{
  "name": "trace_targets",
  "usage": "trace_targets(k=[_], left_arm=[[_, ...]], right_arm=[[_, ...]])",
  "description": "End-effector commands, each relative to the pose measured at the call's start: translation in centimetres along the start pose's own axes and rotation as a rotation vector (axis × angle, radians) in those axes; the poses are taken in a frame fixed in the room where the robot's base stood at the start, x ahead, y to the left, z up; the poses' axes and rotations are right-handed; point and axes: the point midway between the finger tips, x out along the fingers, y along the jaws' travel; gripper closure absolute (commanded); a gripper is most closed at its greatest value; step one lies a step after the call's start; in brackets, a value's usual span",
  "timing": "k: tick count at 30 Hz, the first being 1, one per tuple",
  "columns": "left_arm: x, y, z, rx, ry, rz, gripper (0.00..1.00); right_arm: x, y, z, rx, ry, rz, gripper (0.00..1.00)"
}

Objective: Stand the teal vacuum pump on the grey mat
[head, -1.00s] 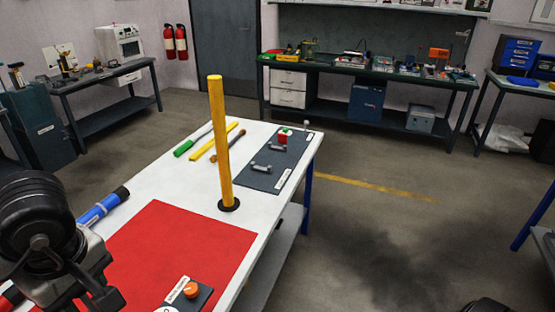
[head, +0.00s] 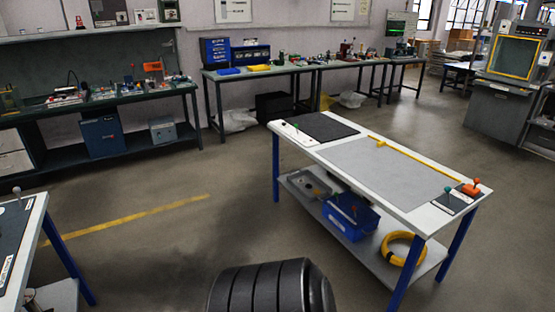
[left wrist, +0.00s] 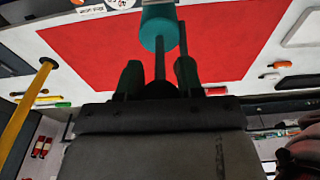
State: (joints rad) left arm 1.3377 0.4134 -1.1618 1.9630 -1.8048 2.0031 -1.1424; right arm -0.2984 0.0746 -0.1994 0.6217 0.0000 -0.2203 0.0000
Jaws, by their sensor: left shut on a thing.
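The teal vacuum pump (left wrist: 158,33) shows in the left wrist view as a teal cylinder with a dark rod running toward my gripper. My left gripper (left wrist: 158,68) is shut on the pump, with one finger on each side of the dark rod; the exact grip is hard to make out. A red mat lies behind the pump in that view. In the head view the grey mat (head: 380,172) lies flat on the white table, its middle bare. Neither gripper shows in the head view.
On the white table (head: 425,222), a black mat (head: 320,127) lies left of the grey mat, a yellow bar (head: 420,163) along its far edge, and an orange-handled item (head: 468,189) at the right end. A blue bin (head: 350,215) and yellow hose (head: 402,248) are on the lower shelf.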

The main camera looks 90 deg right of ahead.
Motion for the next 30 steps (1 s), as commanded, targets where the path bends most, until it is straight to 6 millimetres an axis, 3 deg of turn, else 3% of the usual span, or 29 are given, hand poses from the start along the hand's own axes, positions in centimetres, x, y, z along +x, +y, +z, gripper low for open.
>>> trace_targets(k=[9,14,20,30], left_arm=[[2.5,-1.5,0.5,0.048,0.000,0.005,1.00],[4.9,-2.9,1.0,0.097,-0.001,0.011,1.00],[9.1,-5.3,1.8,0.175,-0.003,0.020,1.00],[18.0,-10.4,3.8,0.358,-0.006,0.047,1.00]], right_arm=[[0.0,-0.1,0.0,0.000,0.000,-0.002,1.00],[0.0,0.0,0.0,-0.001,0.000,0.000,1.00],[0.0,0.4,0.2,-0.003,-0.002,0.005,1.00],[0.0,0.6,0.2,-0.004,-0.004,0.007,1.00]])
